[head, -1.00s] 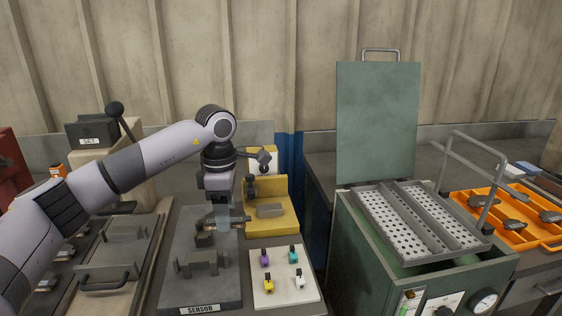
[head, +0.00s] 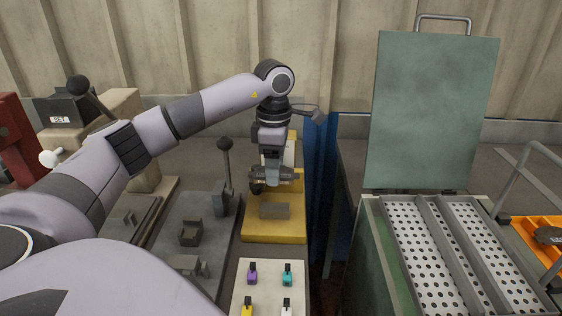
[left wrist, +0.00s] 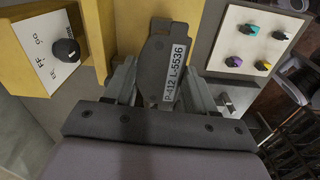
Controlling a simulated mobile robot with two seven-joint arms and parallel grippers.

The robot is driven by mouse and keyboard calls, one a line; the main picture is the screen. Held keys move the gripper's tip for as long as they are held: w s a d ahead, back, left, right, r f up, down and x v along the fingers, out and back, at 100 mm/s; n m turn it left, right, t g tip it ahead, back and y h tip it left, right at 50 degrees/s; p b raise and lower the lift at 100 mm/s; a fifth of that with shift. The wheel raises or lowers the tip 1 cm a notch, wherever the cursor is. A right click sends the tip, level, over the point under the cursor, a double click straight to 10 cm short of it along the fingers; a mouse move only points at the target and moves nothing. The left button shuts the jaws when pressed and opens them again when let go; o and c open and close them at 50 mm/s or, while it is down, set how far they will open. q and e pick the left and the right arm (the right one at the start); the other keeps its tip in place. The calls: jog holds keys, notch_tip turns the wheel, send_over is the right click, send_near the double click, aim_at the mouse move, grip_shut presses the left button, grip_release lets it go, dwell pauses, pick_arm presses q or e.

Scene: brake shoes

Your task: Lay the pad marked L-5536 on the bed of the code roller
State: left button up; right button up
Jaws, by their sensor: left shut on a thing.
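My left gripper (head: 273,182) is shut on a dark grey pad (left wrist: 157,52), seen in the left wrist view between the two fingers. Its white label reads P-412 L-5536. The gripper points down over a yellow fixture (head: 262,233) with a grey block (head: 275,211) at its front. This fixture seems to be the code roller, but I see no name on it. In the left wrist view its yellow surface (left wrist: 128,30) shows behind the pad. I cannot tell whether the pad touches it. My right gripper is not in view.
A pale board (head: 262,295) with several coloured clips lies in front of the yellow fixture. A grey fixture plate (head: 208,262) with a lever is at left. A green machine with perforated trays (head: 425,250) and raised lid (head: 432,110) stands right, beside an orange tray (head: 545,228).

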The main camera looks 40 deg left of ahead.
pick_arm(q)
jog(key=shift+s+f+b, duration=0.1)
jog(key=shift+f+b, duration=0.4)
jog(key=shift+f, duration=0.1)
jog(key=b, duration=0.5)
send_over(275, 207)
notch_tip(275, 207, down, 5)
jog(key=shift+f, duration=0.9)
jog(key=shift+f+b, duration=0.3)
jog(key=shift+f, duration=0.05)
jog(key=o, duration=1.3)
jog(key=shift+o, duration=0.2)
notch_tip(275, 207, up, 7)
jog(key=shift+r, duration=0.1)
